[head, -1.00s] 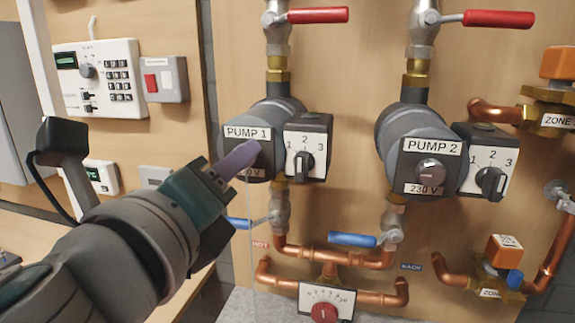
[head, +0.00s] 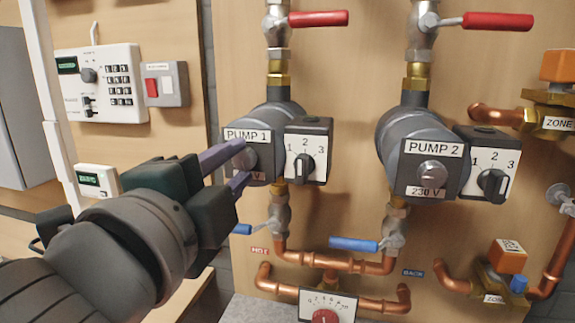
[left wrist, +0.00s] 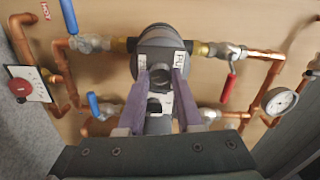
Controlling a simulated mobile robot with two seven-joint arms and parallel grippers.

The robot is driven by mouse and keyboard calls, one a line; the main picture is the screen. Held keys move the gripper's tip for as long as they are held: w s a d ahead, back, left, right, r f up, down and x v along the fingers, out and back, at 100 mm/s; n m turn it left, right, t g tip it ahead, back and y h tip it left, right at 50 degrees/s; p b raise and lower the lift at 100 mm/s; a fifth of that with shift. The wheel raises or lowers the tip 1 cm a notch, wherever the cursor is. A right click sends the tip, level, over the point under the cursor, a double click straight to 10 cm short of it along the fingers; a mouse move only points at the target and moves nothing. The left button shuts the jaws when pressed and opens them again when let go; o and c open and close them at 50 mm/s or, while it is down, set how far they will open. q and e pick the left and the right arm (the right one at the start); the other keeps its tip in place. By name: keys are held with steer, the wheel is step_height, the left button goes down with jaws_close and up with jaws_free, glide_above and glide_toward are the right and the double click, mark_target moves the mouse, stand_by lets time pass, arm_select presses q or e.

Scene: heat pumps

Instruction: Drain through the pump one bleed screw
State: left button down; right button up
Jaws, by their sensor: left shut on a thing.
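Pump 1 (head: 262,137) is a grey pump with a black front plate, at the centre of the head view. Its round metal bleed screw (head: 250,160) sits on the plate below the label. My left gripper (head: 242,165) reaches in from the left, its two purple fingers shut on this screw from either side. In the left wrist view, the fingers flank the screw (left wrist: 160,77) on the pump face. Pump 2 (head: 415,130) is to the right, with its own bleed screw (head: 431,173) untouched. My right gripper is not in view.
The speed dial of pump 1 (head: 306,160) is close to the right of the fingers. Red-handled valves (head: 318,18) are above the pumps, blue-handled valves (head: 353,243) below. A keypad controller (head: 104,82) is at left.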

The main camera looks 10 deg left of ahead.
arm_select(q)
steer(key=n, duration=0.5)
steer(key=shift+n+p, duration=0.3)
steer(key=n+p, duration=0.1)
steer(key=n, duration=0.4)
steer(key=shift+n, duration=0.3)
steer(key=shift+f, duration=0.1)
steer(key=c, duration=0.6)
jaws_free()
steer(key=shift+s+a+b, duration=0.15)
steer(key=shift+s+b, duration=0.85)
steer(key=shift+s, duration=3.95)
